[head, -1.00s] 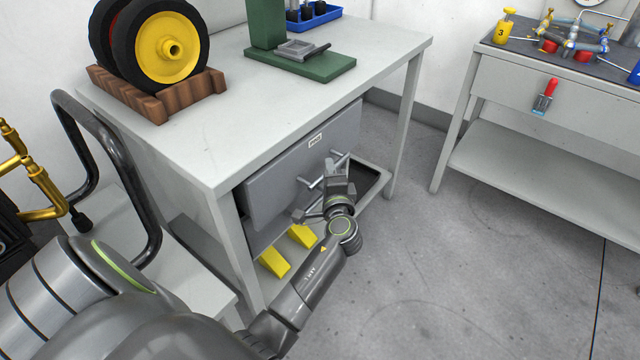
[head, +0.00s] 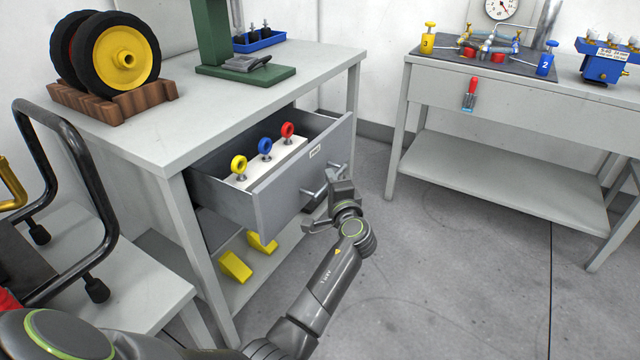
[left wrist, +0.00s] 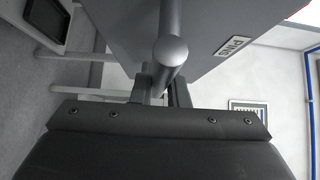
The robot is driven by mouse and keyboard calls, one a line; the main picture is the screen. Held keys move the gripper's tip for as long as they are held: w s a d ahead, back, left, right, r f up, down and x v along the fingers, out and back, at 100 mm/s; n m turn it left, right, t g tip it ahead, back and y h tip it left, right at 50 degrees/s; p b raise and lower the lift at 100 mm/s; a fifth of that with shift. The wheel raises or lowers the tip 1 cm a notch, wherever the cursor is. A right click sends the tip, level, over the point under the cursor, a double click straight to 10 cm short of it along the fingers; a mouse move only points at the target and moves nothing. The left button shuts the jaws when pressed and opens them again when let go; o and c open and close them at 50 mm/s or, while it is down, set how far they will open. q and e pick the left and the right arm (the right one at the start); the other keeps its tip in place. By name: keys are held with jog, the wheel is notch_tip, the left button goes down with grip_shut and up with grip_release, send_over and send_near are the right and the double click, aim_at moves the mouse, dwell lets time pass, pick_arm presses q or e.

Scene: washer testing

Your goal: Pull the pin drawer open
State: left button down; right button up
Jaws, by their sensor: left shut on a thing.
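The grey pin drawer (head: 300,180) stands well out from under the workbench top in the head view. Inside it, a yellow-ringed pin (head: 239,166), a blue-ringed pin (head: 265,148) and a red-ringed pin (head: 288,131) stand upright on a white block (head: 262,163). My left gripper (head: 326,200) is at the drawer front, shut on the bar handle (head: 310,193). In the left wrist view the round handle end (left wrist: 170,51) sits between the fingers (left wrist: 160,88), beside the PINS label (left wrist: 233,46). My right gripper is not in view.
Yellow blocks (head: 235,266) lie on the shelf below. A second bench (head: 490,180) stands at the right; the floor (head: 450,290) between is clear.

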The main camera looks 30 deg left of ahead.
pick_arm(q)
jog(key=d, duration=0.2)
jog(key=d+b, duration=0.1)
jog(key=d, duration=0.1)
jog(key=shift+s+d, duration=0.2)
jog(key=shift+d, duration=0.15)
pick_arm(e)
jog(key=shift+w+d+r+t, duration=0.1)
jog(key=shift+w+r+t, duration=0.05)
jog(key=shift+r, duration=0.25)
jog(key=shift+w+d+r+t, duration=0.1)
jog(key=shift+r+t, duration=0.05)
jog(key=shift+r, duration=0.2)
pick_arm(q)
jog(key=c, duration=1.4)
grip_release()
jog(key=shift+r, duration=0.1)
